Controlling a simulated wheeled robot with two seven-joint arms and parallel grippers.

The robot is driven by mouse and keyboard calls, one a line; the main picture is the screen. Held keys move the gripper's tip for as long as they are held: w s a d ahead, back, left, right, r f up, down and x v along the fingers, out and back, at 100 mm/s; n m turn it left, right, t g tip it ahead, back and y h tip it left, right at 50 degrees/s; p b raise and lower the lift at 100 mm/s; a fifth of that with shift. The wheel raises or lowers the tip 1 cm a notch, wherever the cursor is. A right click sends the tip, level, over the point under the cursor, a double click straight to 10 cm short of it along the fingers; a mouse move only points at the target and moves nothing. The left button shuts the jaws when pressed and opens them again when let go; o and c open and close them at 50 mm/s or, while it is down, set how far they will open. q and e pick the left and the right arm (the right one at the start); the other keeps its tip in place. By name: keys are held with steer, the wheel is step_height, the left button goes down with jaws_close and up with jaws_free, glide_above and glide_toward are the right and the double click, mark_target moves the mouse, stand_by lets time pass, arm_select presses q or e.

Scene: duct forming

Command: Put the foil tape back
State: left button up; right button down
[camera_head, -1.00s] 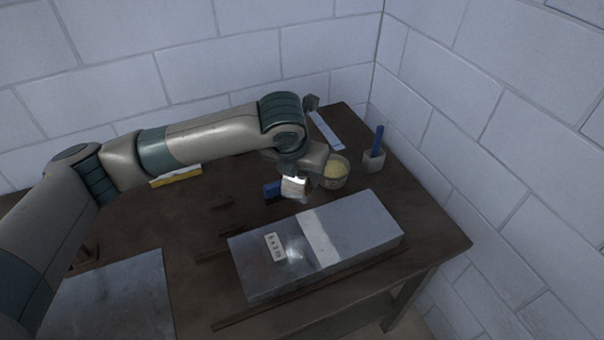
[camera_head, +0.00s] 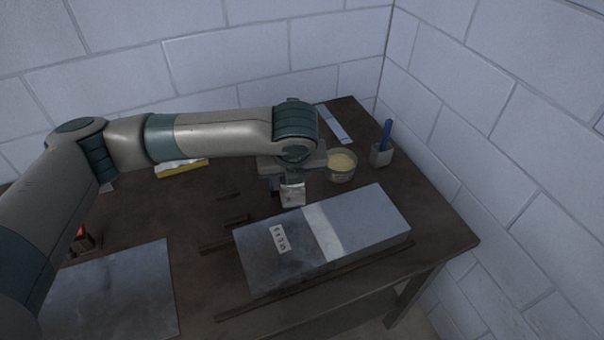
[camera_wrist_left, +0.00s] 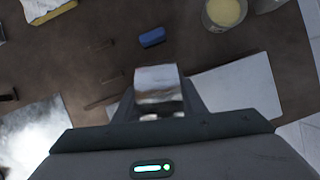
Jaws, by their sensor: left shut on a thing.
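The foil tape (camera_head: 292,193) is a small silvery roll or block held at the tip of my left gripper (camera_head: 291,184). It also shows in the left wrist view (camera_wrist_left: 157,84) between the fingers of my left gripper (camera_wrist_left: 158,97), which are shut on it. In the head view it appears just behind the grey metal duct (camera_head: 368,222), which has a pale band across it and a small marked label. Its exact height over the table is hard to tell. My right gripper is not in view.
A tub of yellowish paste (camera_head: 341,165) and a holder with a blue-handled tool (camera_head: 382,152) stand at the back right. A blue block (camera_wrist_left: 152,37) lies on the table (camera_head: 200,205). A metal sheet (camera_head: 110,290) lies front left; a yellow-edged item (camera_head: 182,167) lies behind.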

arm_select(q)
steer(key=s+a+n+y, duration=0.1)
steer(key=n, duration=0.2)
steer(key=s+a+f+n+g+y+b, duration=0.1)
steer(key=a+n, duration=0.1)
steer(key=a+f+n+g+y, duration=0.1)
steer(key=a+n, duration=0.1)
steer(key=n, duration=0.1)
steer(key=shift+s+a+n, duration=0.1)
steer(key=shift+s+n, duration=0.2)
steer(key=shift+s, duration=0.1)
steer(key=s+a+n+g, duration=0.1)
steer(key=n, duration=0.1)
steer(key=s+a+n+g+b, duration=0.1)
steer(key=a+n, duration=0.1)
steer(key=n, duration=0.1)
steer(key=a+n+g, duration=0.1)
steer(key=n, duration=0.2)
steer(key=shift+s+a+f+y, duration=0.15)
steer(key=shift+s+f+y, duration=0.25)
steer(key=s+a+n+g+h+b, duration=0.3)
steer(key=s+a+n, duration=0.4)
steer(key=n, duration=1)
steer(key=shift+s+a+r+g+h, duration=0.25)
steer(key=shift+a+g+h, duration=0.2)
steer(key=shift+h, duration=0.35)
